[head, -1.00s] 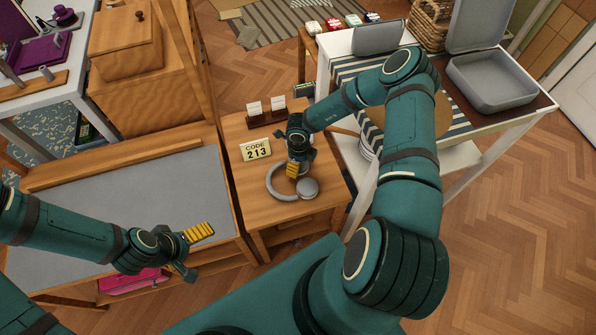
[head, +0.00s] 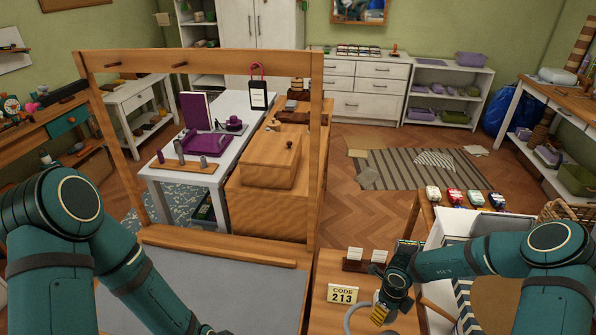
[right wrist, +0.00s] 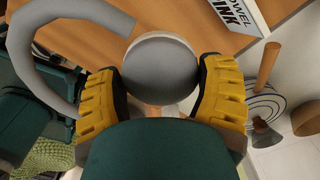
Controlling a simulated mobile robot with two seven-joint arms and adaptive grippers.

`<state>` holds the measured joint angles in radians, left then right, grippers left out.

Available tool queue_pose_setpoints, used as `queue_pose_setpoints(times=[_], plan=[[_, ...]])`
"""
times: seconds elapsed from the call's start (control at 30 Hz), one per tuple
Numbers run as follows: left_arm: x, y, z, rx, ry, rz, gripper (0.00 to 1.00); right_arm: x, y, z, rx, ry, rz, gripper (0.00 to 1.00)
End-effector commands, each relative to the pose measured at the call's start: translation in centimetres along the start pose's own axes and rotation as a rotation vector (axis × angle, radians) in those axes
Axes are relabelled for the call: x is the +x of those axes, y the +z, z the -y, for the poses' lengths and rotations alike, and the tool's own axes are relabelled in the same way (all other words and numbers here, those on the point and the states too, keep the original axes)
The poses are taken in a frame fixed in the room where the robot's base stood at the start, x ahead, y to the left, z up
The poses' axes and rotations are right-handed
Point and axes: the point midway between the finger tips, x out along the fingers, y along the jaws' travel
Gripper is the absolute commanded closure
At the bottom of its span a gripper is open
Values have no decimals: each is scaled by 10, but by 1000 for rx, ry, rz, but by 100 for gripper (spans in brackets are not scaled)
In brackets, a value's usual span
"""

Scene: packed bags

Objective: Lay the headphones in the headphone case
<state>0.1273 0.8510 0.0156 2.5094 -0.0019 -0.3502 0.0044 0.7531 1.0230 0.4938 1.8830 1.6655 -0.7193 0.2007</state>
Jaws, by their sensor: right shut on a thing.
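The grey headphones (head: 357,319) are at the small wooden table by the sign "CODE 213"; only part of the band shows in the head view. My right gripper (head: 380,314) is shut on them. In the right wrist view, a round grey ear cup (right wrist: 160,70) sits between the two yellow fingers, and the curved band (right wrist: 50,92) runs off to the left. I cannot tell whether they touch the table. A grey panel or lid (head: 497,224) stands behind my right arm; I cannot tell whether it belongs to the headphone case. My left gripper is out of view.
The "CODE 213" sign (head: 345,294) and a wooden card holder (head: 362,264) stand close to my right gripper. A wicker basket (head: 568,212) and several small boxes (head: 461,197) are at the right. A wooden frame (head: 314,150) rises left of the small table.

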Motion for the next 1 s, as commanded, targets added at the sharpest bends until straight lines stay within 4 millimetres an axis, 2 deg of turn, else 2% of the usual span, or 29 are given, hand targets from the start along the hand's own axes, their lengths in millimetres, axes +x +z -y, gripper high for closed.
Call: queue_pose_setpoints(times=[0.17,0.5,1.0], plan=[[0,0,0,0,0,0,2,-25,11,-10,-279,0,9,71],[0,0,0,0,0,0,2,-77,27,-37,-948,-1,20,71],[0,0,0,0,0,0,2,-146,35,-85,-1947,-7,13,71]])
